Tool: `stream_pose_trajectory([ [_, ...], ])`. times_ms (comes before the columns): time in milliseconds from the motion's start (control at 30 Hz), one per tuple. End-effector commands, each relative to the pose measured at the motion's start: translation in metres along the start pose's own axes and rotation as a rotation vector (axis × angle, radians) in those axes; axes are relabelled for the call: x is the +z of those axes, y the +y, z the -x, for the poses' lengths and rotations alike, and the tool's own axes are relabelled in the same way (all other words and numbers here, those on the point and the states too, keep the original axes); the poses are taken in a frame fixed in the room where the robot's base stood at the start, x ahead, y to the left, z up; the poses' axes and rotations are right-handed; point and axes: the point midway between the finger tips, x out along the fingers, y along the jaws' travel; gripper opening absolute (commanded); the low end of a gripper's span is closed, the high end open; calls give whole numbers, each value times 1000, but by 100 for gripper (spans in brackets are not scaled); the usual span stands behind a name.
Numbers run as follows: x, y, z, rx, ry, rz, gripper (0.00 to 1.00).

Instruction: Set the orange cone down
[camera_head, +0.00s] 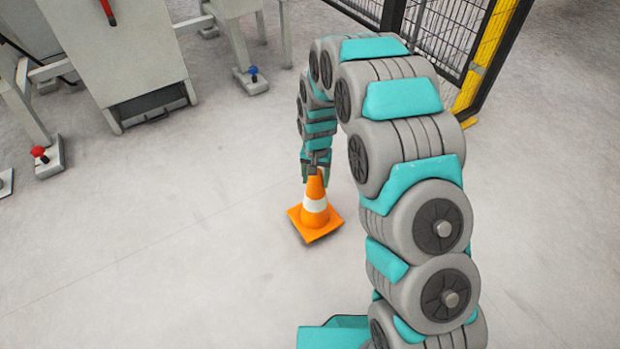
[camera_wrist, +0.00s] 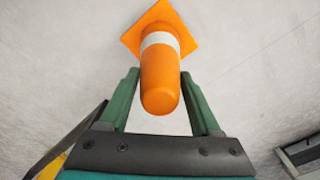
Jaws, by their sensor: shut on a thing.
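The orange cone (camera_head: 315,214) with a white band is upright in the head view, its square base at or just above the grey floor; I cannot tell whether it touches. My gripper (camera_head: 317,168) points down over it and is shut on its tip. In the wrist view the cone (camera_wrist: 160,80) lies between the two green fingers of my gripper (camera_wrist: 160,92), tip towards the camera and square base away from it.
Grey machine frames with feet (camera_head: 252,80) stand at the upper left. A black mesh fence (camera_head: 447,35) with a yellow post (camera_head: 486,60) is at the upper right. The floor (camera_head: 180,250) around the cone is clear.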

Motion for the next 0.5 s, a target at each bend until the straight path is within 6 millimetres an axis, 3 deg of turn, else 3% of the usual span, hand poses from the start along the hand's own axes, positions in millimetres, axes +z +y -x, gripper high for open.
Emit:
stream_pose_trajectory([
  [200,-23,-20,-3,-1,2,0,0],
  [367,-27,-23,-4,1,-2,0,0],
  [500,-27,-23,-17,1,-3,0,0],
])
